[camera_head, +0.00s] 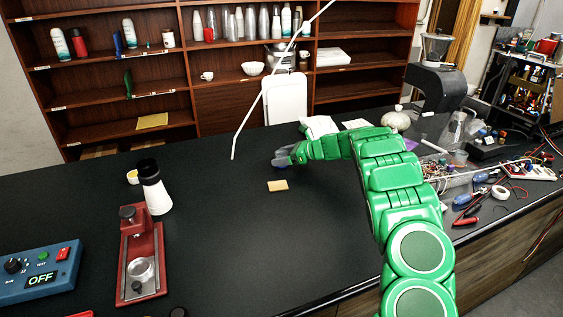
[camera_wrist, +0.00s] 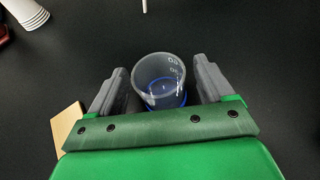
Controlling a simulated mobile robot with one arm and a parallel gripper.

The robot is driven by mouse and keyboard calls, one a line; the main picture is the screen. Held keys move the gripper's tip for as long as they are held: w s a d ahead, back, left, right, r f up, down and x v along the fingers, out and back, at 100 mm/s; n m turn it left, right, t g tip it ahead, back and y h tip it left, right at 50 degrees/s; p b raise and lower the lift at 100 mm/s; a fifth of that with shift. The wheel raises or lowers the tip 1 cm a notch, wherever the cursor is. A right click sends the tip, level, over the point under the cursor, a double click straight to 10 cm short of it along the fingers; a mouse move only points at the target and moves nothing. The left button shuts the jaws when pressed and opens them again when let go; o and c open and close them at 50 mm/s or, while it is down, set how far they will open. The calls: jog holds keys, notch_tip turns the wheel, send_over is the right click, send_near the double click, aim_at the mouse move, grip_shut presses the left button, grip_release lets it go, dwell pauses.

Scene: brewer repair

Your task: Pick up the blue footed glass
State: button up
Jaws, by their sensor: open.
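The blue footed glass (camera_wrist: 160,78) shows in the wrist view as a clear cup with pale markings on its wall and a blue ring at its base. It stands upright on the black table between the two grey fingers of my gripper (camera_wrist: 158,88). The fingers are open, one on each side, with a small gap to the glass. In the head view my gripper (camera_head: 284,158) is low over the middle of the table, and the glass is mostly hidden there by the fingers.
A small tan block (camera_head: 278,185) lies just in front of my gripper. A red device (camera_head: 140,255), a white bottle (camera_head: 156,190) and a blue control box (camera_head: 40,272) stand at the left. Wires and tools (camera_head: 470,195) crowd the right. The table's centre-left is clear.

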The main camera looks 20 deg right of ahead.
jog(key=shift+x, duration=1.2)
jog(key=c, duration=1.1)
jog(key=shift+o, duration=0.2)
jog(key=shift+r, duration=0.1)
